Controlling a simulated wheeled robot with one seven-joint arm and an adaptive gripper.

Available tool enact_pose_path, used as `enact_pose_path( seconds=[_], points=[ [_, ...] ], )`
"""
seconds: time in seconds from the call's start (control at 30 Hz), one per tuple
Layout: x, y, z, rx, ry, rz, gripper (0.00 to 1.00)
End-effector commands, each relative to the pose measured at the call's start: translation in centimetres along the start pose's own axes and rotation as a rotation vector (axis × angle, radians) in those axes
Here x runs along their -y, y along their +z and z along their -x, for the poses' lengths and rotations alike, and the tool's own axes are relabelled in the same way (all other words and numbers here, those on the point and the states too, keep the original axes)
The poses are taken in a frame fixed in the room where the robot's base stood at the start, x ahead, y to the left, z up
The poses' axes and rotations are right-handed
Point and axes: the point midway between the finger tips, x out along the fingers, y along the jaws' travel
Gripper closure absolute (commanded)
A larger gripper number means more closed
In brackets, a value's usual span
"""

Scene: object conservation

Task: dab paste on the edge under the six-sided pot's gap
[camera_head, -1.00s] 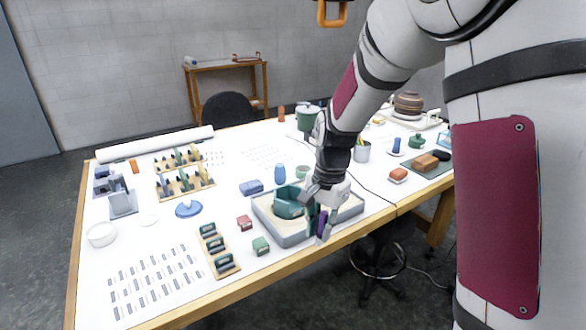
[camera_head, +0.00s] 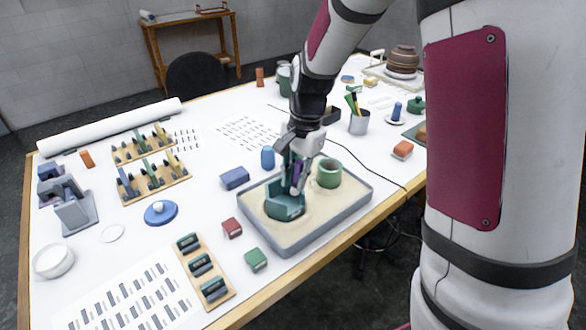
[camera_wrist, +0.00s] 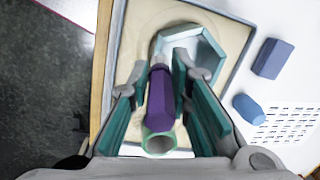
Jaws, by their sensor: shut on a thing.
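The teal six-sided pot (camera_head: 284,207) stands on sand in a grey tray (camera_head: 300,248). In the wrist view the pot (camera_wrist: 207,48) is partly hidden behind my fingers. My gripper (camera_head: 296,180) is shut on a purple tool (camera_wrist: 160,95), which also shows as a purple strip in the head view (camera_head: 297,174). The tool's pale tip lies over the pot's near side in the wrist view; I cannot tell if it touches. The pot's gap and the edge under it are not clearly visible.
A round green pot (camera_head: 328,174) stands in the tray to the right. A blue block (camera_head: 235,178) and blue cylinder (camera_head: 268,157) are behind the tray. Red (camera_head: 232,228) and green (camera_head: 256,260) blocks lie at its left. A cup of tools (camera_head: 358,122) stands behind right.

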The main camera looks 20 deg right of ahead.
Motion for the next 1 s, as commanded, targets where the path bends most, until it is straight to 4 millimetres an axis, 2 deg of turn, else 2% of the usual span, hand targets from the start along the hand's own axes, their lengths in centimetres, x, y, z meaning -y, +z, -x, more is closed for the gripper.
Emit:
enact_pose_path(
  seconds=[0.3,0.5,1.0],
  points=[
    [-0.2,-0.4,-3.5,0.002,0.002,0.0,1.0],
    [-0.3,-0.5,-4.9,0.001,0.002,0.0,1.0],
    [-0.5,-0.5,-5.4,-0.001,0.0,0.0,1.0]
  ],
)
